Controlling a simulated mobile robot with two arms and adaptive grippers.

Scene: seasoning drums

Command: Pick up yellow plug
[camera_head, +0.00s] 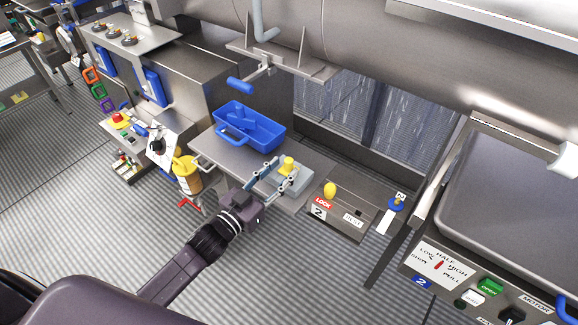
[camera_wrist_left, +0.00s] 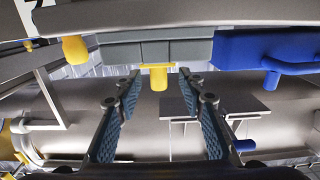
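The yellow plug (camera_head: 288,162) sits upright in a grey block (camera_head: 306,187) on the metal shelf. It also shows in the left wrist view (camera_wrist_left: 158,77), upside down, below the edge of the grey block (camera_wrist_left: 150,50). My left gripper (camera_head: 284,167) reaches in from the front left. Its two fingers are spread on either side of the plug. In the left wrist view the fingertips (camera_wrist_left: 159,75) stand apart with clear gaps to the plug, so the gripper is open and empty. My right gripper is not in view.
A blue tray (camera_head: 270,143) stands on the shelf (camera_head: 219,155) behind the gripper. A second yellow knob (camera_head: 329,190) is right of the block, by a red LOCK label (camera_head: 321,204). A yellow container (camera_head: 187,180) hangs at the shelf's left. A metal drum (camera_head: 390,60) is above.

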